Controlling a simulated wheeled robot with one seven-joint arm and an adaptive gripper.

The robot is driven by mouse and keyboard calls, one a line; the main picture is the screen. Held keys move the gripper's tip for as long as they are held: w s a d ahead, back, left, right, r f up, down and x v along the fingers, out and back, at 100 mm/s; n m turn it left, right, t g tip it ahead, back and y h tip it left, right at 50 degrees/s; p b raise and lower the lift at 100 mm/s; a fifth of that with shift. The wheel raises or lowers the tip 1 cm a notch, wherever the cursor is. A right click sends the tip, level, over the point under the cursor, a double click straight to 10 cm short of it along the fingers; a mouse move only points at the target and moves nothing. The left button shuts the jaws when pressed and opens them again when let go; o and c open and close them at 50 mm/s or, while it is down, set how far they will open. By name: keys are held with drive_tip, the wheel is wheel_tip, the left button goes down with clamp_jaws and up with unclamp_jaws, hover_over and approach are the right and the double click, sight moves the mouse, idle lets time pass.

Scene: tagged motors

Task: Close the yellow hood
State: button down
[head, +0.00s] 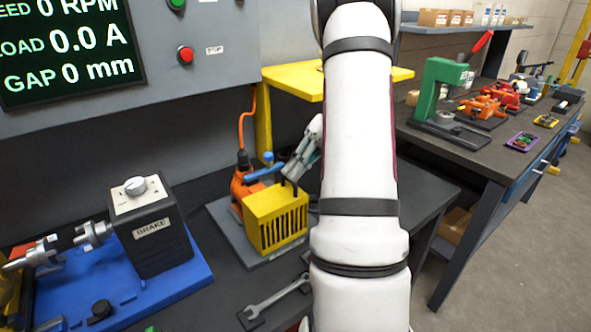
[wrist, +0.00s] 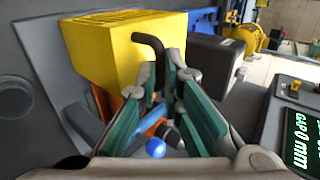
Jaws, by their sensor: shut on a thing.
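The yellow hood (head: 277,217) is a box with slots in its front, over a grey base plate (head: 225,232). The orange motor (head: 241,186) shows behind it, partly uncovered. In the wrist view the hood (wrist: 120,45) fills the upper left, with a bent black handle (wrist: 148,42) at its near side. My gripper (head: 291,168) is above the hood's back right, with its fingers closed on the handle. In the wrist view my gripper (wrist: 162,75) has teal fingers on both sides of the handle. My arm hides the right side of the base.
A black brake unit (head: 150,225) on a blue plate stands to the left. A wrench (head: 274,298) lies in front of the hood. A yellow shelf (head: 300,78) is above and behind. A bench (head: 465,140) with a green press stands at the right.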

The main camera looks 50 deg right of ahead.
drive_tip(key=shift+s+d+f, duration=0.1)
drive_tip(key=shift+s+f, duration=0.15)
drive_tip(key=shift+f, duration=0.7)
drive_tip(key=c, duration=1.7)
unclamp_jaws()
drive_tip(key=shift+w+d, duration=0.1)
drive_tip(key=shift+d+r, duration=0.1)
drive_tip(key=shift+r, duration=0.1)
drive_tip(key=shift+d, duration=0.1)
drive_tip(key=v, duration=1.1)
drive_tip(key=shift+r, duration=0.4)
drive_tip(key=shift+d, duration=0.1)
